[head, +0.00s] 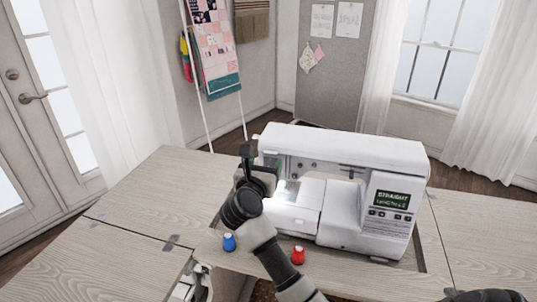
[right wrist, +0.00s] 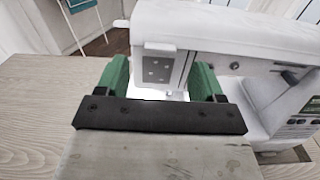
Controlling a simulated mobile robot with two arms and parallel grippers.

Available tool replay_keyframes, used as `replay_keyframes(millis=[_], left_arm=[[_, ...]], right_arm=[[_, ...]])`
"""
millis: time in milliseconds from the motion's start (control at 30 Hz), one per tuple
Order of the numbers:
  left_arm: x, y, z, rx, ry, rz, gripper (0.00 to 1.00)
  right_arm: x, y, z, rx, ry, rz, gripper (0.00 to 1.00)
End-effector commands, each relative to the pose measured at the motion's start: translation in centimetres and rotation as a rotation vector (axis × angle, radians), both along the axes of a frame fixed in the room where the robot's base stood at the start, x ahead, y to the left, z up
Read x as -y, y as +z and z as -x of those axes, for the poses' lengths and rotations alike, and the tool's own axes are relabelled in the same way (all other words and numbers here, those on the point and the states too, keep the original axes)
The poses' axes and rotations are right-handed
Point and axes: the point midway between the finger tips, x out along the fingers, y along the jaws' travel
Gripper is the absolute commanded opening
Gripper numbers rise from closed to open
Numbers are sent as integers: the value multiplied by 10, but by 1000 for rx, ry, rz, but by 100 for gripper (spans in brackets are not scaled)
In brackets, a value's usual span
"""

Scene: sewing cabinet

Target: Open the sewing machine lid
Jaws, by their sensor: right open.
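The white sewing machine (head: 395,165) stands upright in the cabinet top, its screen at the right end and its work light on. Its lid, the long white top cover (head: 345,143), looks shut; part of the top also shows in the right wrist view (right wrist: 225,22). My right gripper (head: 257,163) is at the machine's left end, below the level of the lid. In the right wrist view its green fingers (right wrist: 162,80) are spread apart, with the machine's left end beyond and between them. I cannot tell if they touch it. My left gripper is not in view.
A blue spool (head: 229,242) and a red spool (head: 298,255) stand in front of the machine, close to my right arm. The wooden cabinet top (head: 150,195) is clear at the left. A quilt rack (head: 215,50) stands behind.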

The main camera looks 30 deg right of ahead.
Motion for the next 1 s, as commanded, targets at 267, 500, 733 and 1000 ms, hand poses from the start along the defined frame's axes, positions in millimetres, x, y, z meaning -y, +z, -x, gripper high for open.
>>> replay_keyframes(millis=[267, 500, 733, 1000], left_arm=[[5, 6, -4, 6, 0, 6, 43], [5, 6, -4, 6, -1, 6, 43], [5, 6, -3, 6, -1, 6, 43], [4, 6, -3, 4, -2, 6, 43]], right_arm=[[29, 1, -24, -1, 0, 3, 68], [33, 0, -28, -1, 0, 1, 68], [32, 0, -28, 0, 0, 1, 53], [32, 0, -27, -1, 0, 2, 11]])
